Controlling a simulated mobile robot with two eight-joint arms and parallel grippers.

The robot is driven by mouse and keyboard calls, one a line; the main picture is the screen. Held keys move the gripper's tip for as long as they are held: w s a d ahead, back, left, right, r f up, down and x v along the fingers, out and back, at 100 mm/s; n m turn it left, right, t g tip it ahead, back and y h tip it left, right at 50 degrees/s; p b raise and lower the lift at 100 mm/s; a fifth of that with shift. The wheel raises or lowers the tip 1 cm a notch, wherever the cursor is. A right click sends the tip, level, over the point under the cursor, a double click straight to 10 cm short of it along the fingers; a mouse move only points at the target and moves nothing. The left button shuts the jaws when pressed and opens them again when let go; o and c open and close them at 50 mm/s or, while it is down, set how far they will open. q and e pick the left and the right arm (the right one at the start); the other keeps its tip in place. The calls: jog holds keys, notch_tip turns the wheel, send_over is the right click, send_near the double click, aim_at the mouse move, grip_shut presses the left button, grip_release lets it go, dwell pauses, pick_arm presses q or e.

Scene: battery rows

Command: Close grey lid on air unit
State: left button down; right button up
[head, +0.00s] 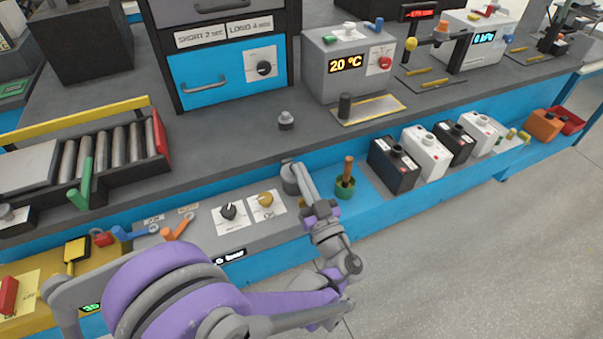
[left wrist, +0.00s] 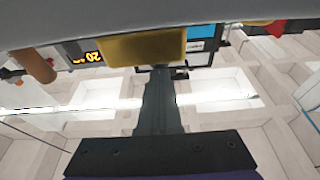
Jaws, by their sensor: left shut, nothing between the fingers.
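The air unit, a grey panel (head: 180,256) with a small lit readout, a black knob (head: 229,211) and a yellow knob (head: 265,199), sits at the bench's front edge. A grey round part (head: 290,179) stands at its right end, partly behind my arm; I cannot tell whether it is the lid or how far it is open. My left gripper (head: 315,208) is shut and empty beside it. In the left wrist view its dark fingers (left wrist: 160,105) point at a yellow block (left wrist: 143,48), with a grey surface (left wrist: 110,17) across the top; contact is unclear.
A copper-coloured handle (head: 348,168) stands in a green holder (head: 345,188) just right of my gripper. Several black and white batteries (head: 425,153) line the blue ledge further right. A small grey knob (head: 286,120) stands on the dark bench behind. The floor at right is clear.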

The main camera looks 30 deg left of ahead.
pick_arm(q)
jog(key=shift+r, duration=0.1)
notch_tip(320, 180, up, 4)
jog(key=p, duration=0.3)
jog(key=f+v, duration=0.1)
jog(key=v, duration=0.9)
jog(key=shift+b, duration=0.3)
jog(key=shift+w+f, duration=0.1)
